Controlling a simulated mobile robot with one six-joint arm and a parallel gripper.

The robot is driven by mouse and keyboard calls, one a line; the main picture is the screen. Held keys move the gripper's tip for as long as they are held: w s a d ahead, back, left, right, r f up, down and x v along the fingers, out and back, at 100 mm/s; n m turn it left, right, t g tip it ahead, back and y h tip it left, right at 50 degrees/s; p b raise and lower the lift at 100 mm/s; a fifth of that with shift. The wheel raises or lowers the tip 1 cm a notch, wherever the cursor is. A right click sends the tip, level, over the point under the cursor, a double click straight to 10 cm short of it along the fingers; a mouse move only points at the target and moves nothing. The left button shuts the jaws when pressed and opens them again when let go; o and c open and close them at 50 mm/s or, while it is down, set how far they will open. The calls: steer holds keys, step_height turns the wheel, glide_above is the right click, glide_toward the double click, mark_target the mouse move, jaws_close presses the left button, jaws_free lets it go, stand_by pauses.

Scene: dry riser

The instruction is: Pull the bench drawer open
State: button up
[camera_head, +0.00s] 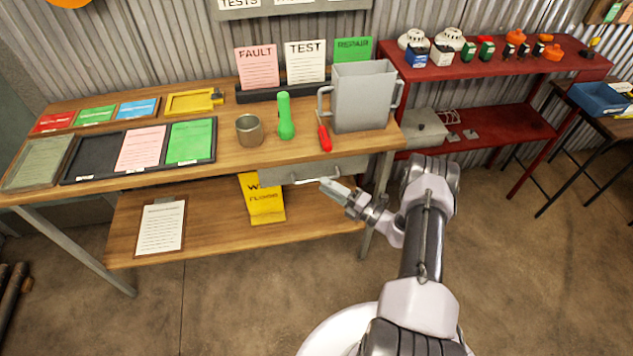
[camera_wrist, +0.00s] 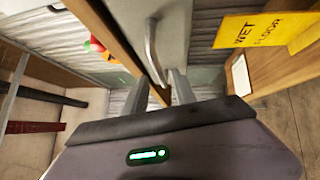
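The bench drawer (camera_head: 340,166) is a grey box under the right part of the wooden bench top (camera_head: 225,157). It looks shut. Its grey front (camera_wrist: 175,30) shows in the wrist view, with a pale bar handle (camera_wrist: 152,55) on it. My gripper (camera_head: 334,188) is just in front of and below the drawer in the head view. In the wrist view my gripper (camera_wrist: 160,85) has its two fingers apart, with the handle's near end ahead of the gap between them. The fingers hold nothing. Whether they touch the handle is unclear.
A yellow wet-floor sign (camera_head: 262,200) stands on the lower shelf (camera_head: 215,228), left of my gripper. A grey jug-like container (camera_head: 362,95), a red-handled tool (camera_head: 324,138) and a green torch (camera_head: 285,118) are on the bench. A red shelf unit (camera_head: 490,68) stands right. Open floor lies in front.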

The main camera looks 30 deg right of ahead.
mark_target(317, 179)
steer(key=x, duration=0.4)
steer(key=shift+w+a, duration=0.1)
steer(key=shift+w, duration=0.05)
steer(key=shift+c, duration=0.4)
jaws_close()
stand_by(0.9)
